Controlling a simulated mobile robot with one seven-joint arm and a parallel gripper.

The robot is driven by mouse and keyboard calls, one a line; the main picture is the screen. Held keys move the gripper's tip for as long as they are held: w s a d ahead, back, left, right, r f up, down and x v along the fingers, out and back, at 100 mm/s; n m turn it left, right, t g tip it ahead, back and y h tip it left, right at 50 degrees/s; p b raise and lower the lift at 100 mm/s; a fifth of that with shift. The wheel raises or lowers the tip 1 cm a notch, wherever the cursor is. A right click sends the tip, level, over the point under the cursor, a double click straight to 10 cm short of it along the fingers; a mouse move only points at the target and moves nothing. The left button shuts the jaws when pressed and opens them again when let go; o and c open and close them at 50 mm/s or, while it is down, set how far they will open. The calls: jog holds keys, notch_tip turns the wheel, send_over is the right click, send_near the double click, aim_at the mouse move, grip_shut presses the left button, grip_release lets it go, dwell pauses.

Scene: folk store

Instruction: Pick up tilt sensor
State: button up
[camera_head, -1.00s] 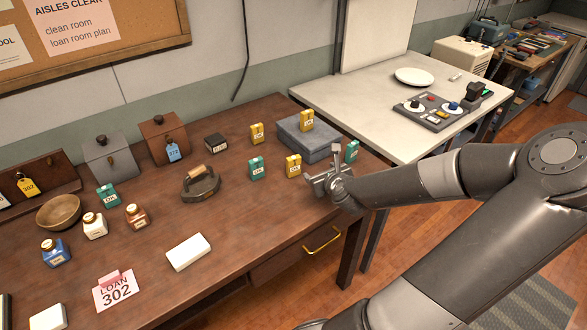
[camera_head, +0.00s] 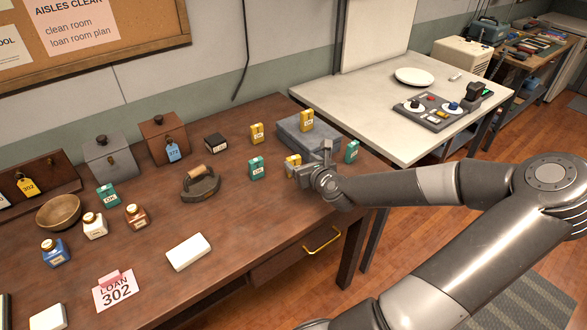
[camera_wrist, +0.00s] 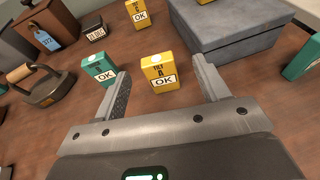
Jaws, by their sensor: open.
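The tilt sensor, a small yellow box whose label seems to read "TILT A" and "OK" (camera_wrist: 159,74), stands upright on the brown table. It is ahead of and between my two fingers in the wrist view, with visible gaps on both sides. In the head view the same yellow box (camera_head: 292,160) is partly hidden by my gripper (camera_head: 310,167). My gripper is open and empty, low over the table at the box's right. A teal box (camera_wrist: 99,68) stands just left of the left finger. Another yellow box (camera_wrist: 138,14) stands farther back; its small print is unclear.
A grey-blue case (camera_wrist: 232,28) stands close behind the right finger, with a yellow box (camera_head: 306,120) on it. A teal box (camera_head: 351,151) stands right of the case. A flat iron (camera_head: 201,185) is to the left. The table front holds a white block (camera_head: 188,252).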

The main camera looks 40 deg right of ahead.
aim_at(295, 159)
jog(key=shift+a+x, duration=0.2)
jog(key=shift+x, duration=0.75)
jog(key=shift+a+x, duration=0.15)
jog(key=shift+x, duration=1.75)
jog(key=shift+s+d+f, duration=0.1)
jog(key=shift+f, duration=0.1)
jog(key=c, duration=1.1)
